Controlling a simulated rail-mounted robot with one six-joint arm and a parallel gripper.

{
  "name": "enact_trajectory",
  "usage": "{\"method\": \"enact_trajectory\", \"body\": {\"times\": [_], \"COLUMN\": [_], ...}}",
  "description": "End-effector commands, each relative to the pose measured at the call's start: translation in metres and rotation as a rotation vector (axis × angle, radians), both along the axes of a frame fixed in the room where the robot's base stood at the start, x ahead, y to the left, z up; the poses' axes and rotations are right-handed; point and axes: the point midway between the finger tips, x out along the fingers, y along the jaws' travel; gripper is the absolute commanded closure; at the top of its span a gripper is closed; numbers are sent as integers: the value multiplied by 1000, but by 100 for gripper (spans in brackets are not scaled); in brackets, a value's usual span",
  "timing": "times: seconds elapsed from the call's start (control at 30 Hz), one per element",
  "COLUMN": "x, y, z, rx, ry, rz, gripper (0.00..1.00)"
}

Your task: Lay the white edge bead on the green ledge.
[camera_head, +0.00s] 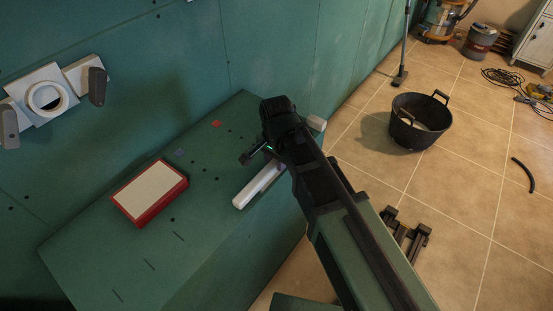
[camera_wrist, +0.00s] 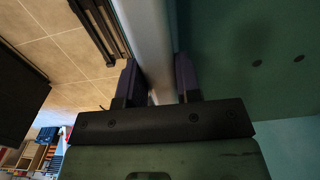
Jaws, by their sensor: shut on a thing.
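The white edge bead (camera_head: 258,186) is a long pale bar over the right edge of the green ledge (camera_head: 205,230). My gripper (camera_head: 272,150) is over it, and my arm hides the bead's middle. A pale end shows beyond my wrist at the ledge's far right corner; it looks like the same bar. In the wrist view, the bead (camera_wrist: 147,40) runs between the two dark fingers of my gripper (camera_wrist: 158,82), which are shut on it. I cannot tell whether the bead touches the ledge.
A red-rimmed pad (camera_head: 151,192) lies on the ledge's left part. White fittings (camera_head: 46,98) are on the green wall at upper left. A black bucket (camera_head: 419,120) stands on the tiled floor to the right. The ledge's front part is mostly clear.

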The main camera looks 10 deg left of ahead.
Motion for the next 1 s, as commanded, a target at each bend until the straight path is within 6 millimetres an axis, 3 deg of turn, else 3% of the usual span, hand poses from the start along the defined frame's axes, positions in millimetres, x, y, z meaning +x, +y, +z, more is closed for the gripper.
{"method": "enact_trajectory", "body": {"times": [0.37, 0.4, 0.57, 0.87, 1.0], "x": [0, 0, 0, 0, 0], "y": [0, 0, 0, 0, 0], "z": [-9, -7, -7, -4, 14], "rx": [0, 0, 0, 0, 0], "ry": [0, 0, 0, 0, 0], "rz": [0, 0, 0, 0, 0], "gripper": [94, 62, 39, 39, 39]}}
